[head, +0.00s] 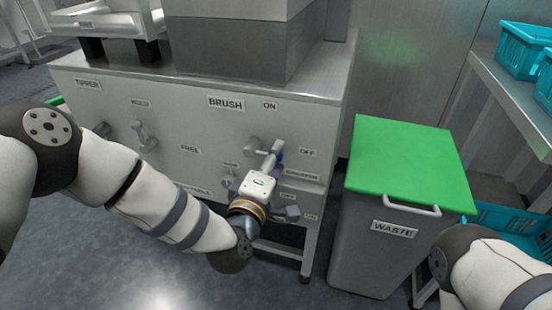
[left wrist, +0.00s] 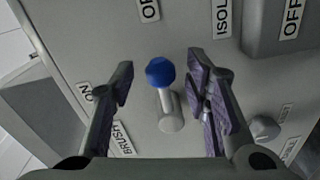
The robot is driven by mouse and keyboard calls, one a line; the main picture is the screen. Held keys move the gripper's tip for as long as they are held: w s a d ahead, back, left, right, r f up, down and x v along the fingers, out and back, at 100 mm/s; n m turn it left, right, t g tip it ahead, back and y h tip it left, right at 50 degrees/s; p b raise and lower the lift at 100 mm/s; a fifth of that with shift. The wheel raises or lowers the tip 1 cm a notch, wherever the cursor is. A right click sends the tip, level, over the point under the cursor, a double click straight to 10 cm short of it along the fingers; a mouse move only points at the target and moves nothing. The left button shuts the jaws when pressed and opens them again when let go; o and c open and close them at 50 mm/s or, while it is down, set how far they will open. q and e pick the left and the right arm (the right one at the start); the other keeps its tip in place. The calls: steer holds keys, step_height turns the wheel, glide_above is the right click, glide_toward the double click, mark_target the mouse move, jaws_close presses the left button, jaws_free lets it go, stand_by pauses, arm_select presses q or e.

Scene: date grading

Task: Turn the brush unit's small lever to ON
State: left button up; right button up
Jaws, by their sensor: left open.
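The small lever shows in the left wrist view as a grey stem with a blue ball knob (left wrist: 160,72). It stands out from the panel, its knob toward a partly cut-off label beginning "O" (left wrist: 148,10). The ON label (left wrist: 86,92) and BRUSH label (left wrist: 125,138) lie to its left and lower left. My left gripper (left wrist: 160,78) is open, one finger on each side of the knob, with gaps showing. In the head view my left gripper (head: 272,165) is at the panel under the BRUSH label (head: 226,103) and mostly hides the small lever. My right gripper is out of view.
The machine's front panel (head: 190,125) carries other handles, including a grey one (head: 144,136) at left. A grey waste bin with a green lid (head: 405,160) stands right of the machine. Teal crates (head: 525,48) sit on a shelf at far right.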

arm_select(q)
steer(key=shift+x, duration=0.85)
steer(key=shift+c, duration=0.4)
jaws_close()
